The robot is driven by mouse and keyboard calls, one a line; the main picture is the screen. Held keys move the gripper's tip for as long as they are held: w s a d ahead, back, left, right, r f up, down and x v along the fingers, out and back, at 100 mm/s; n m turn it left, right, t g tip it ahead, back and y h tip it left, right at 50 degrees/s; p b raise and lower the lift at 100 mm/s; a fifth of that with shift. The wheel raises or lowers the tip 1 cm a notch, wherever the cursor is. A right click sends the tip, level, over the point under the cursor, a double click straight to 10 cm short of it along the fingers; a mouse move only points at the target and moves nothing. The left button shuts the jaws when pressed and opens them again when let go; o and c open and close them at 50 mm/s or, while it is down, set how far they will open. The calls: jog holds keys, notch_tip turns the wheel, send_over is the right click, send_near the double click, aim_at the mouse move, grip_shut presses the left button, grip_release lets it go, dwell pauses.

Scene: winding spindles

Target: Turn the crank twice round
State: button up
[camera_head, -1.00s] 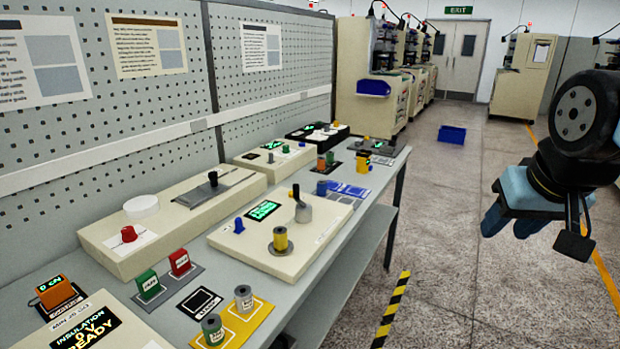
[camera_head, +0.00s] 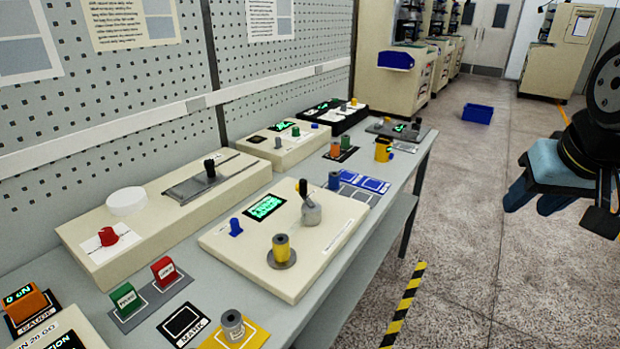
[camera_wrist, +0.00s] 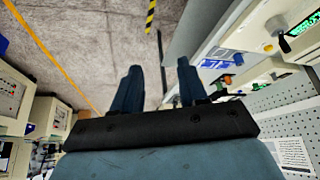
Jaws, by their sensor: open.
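The crank (camera_head: 309,206) stands on the beige winding box in the middle of the bench. It has a grey round hub and a short dark upright handle at its upper left. My gripper (camera_head: 530,200) is at the right edge, over the floor and well clear of the bench. In the wrist view my gripper (camera_wrist: 160,85) shows two blue fingers spread apart with nothing between them.
A long beige box (camera_head: 150,222) with a red knob and a slider lies behind. Green (camera_head: 125,299) and red (camera_head: 164,271) tags and a grey spool (camera_head: 232,325) stand at the front. A blue bin (camera_head: 478,113) sits on the floor. The aisle right of the bench is open.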

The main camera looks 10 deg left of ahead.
jog(key=shift+o, duration=0.5)
jog(key=shift+w+a+r, duration=0.15)
jog(key=shift+w+r, duration=0.05)
jog(key=shift+w, duration=0.05)
jog(key=w+a+r+n+g, duration=0.1)
jog(key=w+a+r+n, duration=0.1)
jog(key=w+a+n, duration=0.4)
jog(key=n+g+y, duration=0.4)
jog(key=n+g, duration=0.3)
jog(key=n, duration=1.1)
send_over(303, 181)
jog(key=w+d, duration=0.3)
jog(key=d, duration=0.1)
notch_tip(303, 181, down, 8)
jog(key=x, duration=1.2)
jog(key=shift+f, duration=0.45)
jog(key=shift+r, duration=0.15)
grip_shut()
